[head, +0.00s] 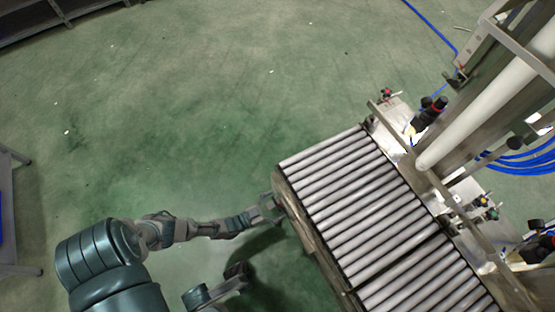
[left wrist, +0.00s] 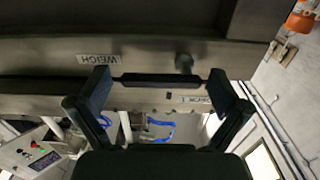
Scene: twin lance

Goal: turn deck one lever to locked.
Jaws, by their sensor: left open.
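My left gripper (head: 275,205) is at the near left side of the roller deck (head: 345,190) in the head view. In the left wrist view my left gripper (left wrist: 160,88) is open, its two fingers wide apart with nothing between them that I can see held. Ahead of it is the deck's metal side (left wrist: 145,60). A small grey knob-like part, perhaps the lever (left wrist: 183,63), sticks out between the fingers, nearer the right one. A label (left wrist: 194,99), seemingly for the deck, is beside it. The lever's setting cannot be told. My right gripper cannot be made out.
A white column (head: 480,95) and blue hoses (head: 520,160) stand beyond the deck. A panel with buttons (left wrist: 35,150) is at the lower left. Green floor (head: 190,90) left of the deck is clear.

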